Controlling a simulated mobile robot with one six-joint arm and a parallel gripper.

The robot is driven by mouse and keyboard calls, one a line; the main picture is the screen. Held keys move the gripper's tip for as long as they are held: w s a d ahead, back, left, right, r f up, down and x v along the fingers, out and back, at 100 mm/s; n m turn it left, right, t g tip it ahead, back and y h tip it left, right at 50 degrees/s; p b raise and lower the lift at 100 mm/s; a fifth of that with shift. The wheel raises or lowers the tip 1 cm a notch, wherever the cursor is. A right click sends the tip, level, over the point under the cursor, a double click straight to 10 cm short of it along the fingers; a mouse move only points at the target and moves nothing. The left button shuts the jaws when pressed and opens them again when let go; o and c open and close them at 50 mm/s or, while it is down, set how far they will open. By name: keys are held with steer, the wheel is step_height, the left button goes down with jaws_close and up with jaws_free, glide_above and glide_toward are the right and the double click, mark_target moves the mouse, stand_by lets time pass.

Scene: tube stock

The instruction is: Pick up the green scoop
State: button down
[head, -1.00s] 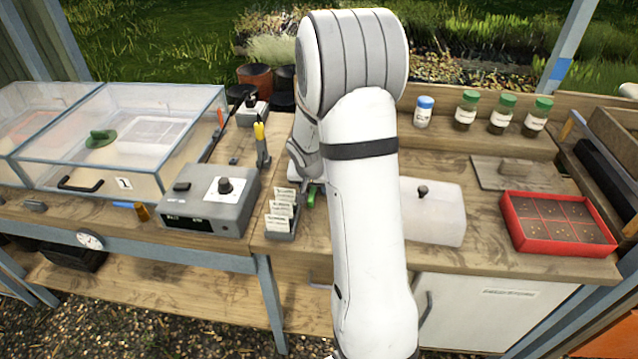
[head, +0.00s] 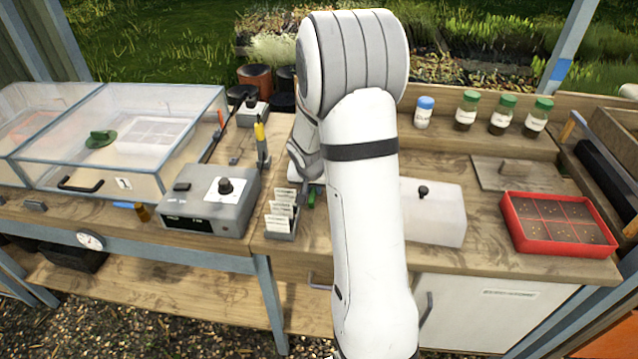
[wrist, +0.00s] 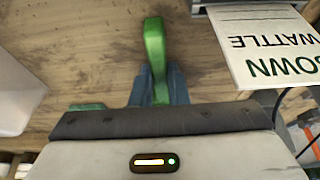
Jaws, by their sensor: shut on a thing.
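The green scoop (wrist: 154,45) shows in the wrist view as a green bar standing out between the fingers of my gripper (wrist: 157,88). The gripper is shut on it, just over the wooden bench top. A second green patch (wrist: 87,106) shows at the left edge of the gripper body; I cannot tell whether it is part of the scoop. In the head view only a small green bit (head: 311,199) shows beside my arm; my arm hides the rest of the scoop and the fingers. I cannot tell whether the scoop touches the bench.
A rack of seed labels (head: 281,222) stands close left of the scoop, its cards (wrist: 268,45) near the gripper. A white lidded box (head: 434,215) is close on the right. A grey control box (head: 210,205) and a red tray (head: 558,246) stand farther out.

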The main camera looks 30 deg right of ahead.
mark_target(313, 189)
steer(key=shift+r+p, duration=0.45)
steer(key=shift+p, duration=0.3)
step_height(313, 189, up, 10)
steer(key=shift+f, duration=0.15)
